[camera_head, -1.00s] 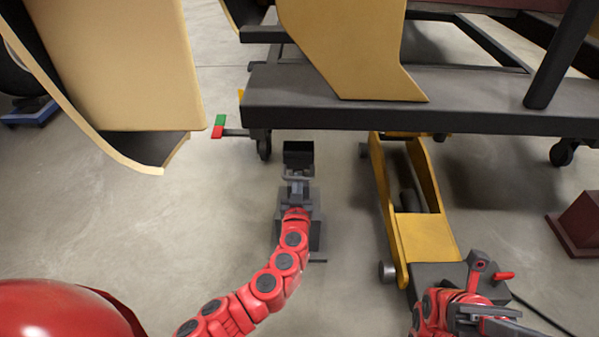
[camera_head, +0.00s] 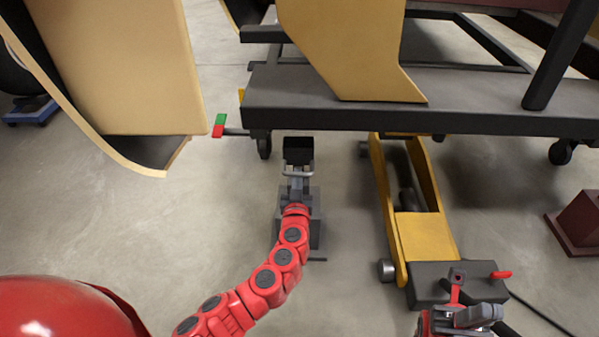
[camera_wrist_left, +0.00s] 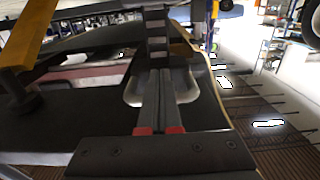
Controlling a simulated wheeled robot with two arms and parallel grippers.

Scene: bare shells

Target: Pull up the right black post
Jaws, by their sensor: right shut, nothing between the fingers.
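A grey stand with a black post (camera_head: 298,150) stands on the floor in front of the black cart frame. The post's dark, block-like top is just below and in front of the frame's edge; I see no clear contact. My left gripper (camera_head: 298,185) is at the post, above the stand's base (camera_head: 316,235). In the left wrist view the two long fingers (camera_wrist_left: 160,95) lie close together in line with the notched post (camera_wrist_left: 157,35), a grey loop handle (camera_wrist_left: 190,90) around them. The gripped spot is partly hidden. My right gripper (camera_head: 480,316) is shut and empty at the bottom right.
A yellow floor jack (camera_head: 425,235) with a dark rear box stands right of the stand. The black cart frame (camera_head: 430,95) spans the back, with casters below. A tan panel (camera_head: 120,70) hangs at left. A maroon block (camera_head: 580,222) sits at right. Floor left of the stand is clear.

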